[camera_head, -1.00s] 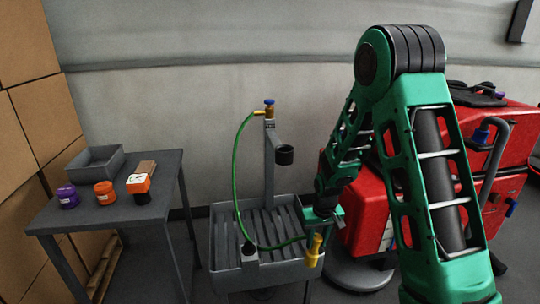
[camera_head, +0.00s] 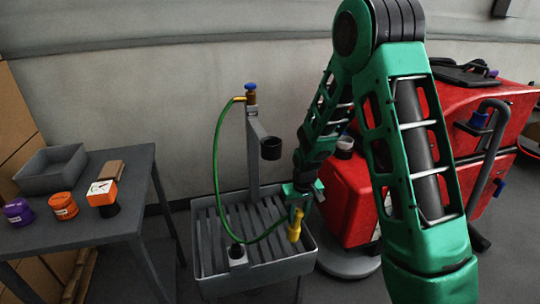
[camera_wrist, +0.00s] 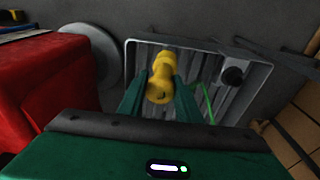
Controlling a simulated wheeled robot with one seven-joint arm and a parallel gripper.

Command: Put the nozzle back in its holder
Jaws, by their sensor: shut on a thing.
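The yellow nozzle (camera_head: 295,226) is held in my gripper (camera_head: 298,196) above the right part of the grey slatted basin. In the wrist view the nozzle (camera_wrist: 161,78) sits between the two green fingers (camera_wrist: 160,95). A green hose (camera_head: 216,150) runs from the nozzle up to a brass tap with a blue knob (camera_head: 251,87) on the grey post. A dark ring-shaped cup on a bracket (camera_head: 271,148), which looks like the holder, sticks out from the post. It is empty, higher than the nozzle and to its left.
A red machine (camera_head: 348,200) stands close to the right of my gripper. A table (camera_head: 120,235) with a tray, jars and a box stands at the left.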

